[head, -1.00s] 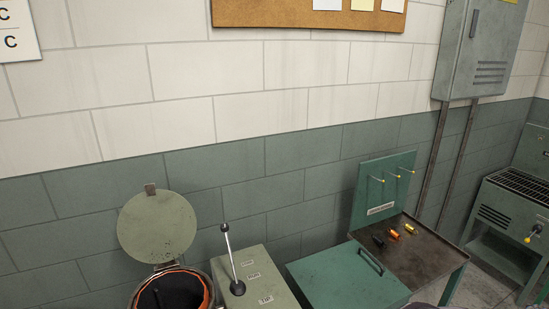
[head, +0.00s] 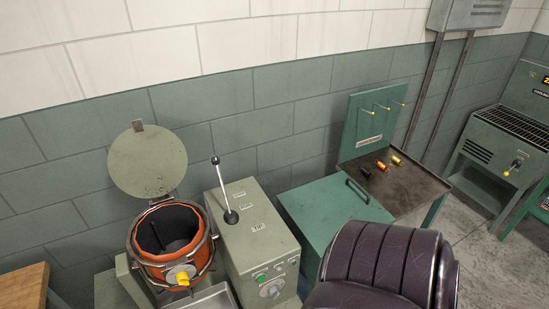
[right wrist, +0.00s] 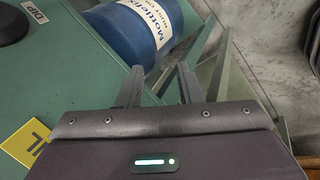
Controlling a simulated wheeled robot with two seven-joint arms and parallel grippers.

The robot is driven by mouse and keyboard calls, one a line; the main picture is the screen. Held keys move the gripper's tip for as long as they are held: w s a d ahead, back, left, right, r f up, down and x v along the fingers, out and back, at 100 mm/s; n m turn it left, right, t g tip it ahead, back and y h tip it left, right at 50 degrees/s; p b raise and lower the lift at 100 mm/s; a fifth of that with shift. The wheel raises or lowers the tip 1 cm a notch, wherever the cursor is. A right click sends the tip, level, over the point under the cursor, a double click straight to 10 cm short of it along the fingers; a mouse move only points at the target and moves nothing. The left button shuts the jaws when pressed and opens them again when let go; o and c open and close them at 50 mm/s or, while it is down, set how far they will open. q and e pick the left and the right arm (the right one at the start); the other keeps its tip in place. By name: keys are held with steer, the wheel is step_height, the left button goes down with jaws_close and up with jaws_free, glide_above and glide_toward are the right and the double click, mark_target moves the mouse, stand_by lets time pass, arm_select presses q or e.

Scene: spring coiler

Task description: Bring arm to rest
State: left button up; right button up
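My right gripper (right wrist: 158,92) shows in the right wrist view with its two dark fingers apart and nothing between them. Beyond the fingers is a blue drum (right wrist: 128,30) with a white label; I cannot tell whether a finger touches it. In the head view a dark ribbed part of my own arm fills the bottom, right of centre, and hides the floor behind it. Neither gripper shows in the head view.
The head view shows an orange-rimmed pot (head: 160,262) with its round lid (head: 148,160) raised, a lever box (head: 250,230), a green chest (head: 325,205), a brown-topped table (head: 410,190) with small spools, and a grill-topped machine (head: 500,145). A green surface (right wrist: 60,75) lies left in the wrist view.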

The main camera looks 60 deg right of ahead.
steer(key=a+f+m+g+y+b, duration=0.15)
steer(key=a+f, duration=0.35)
steer(key=a, duration=1.4)
steer(key=a+f+y+p, duration=0.1)
steer(key=a+f+y, duration=0.35)
steer(key=a, duration=1.45)
step_height(320, 180, down, 14)
steer(key=h+b, duration=0.1)
steer(key=b, duration=1.2)
steer(key=shift+s+d+h+b, duration=0.25)
steer(key=shift+d+h+b, duration=0.05)
steer(key=shift+f, duration=0.1)
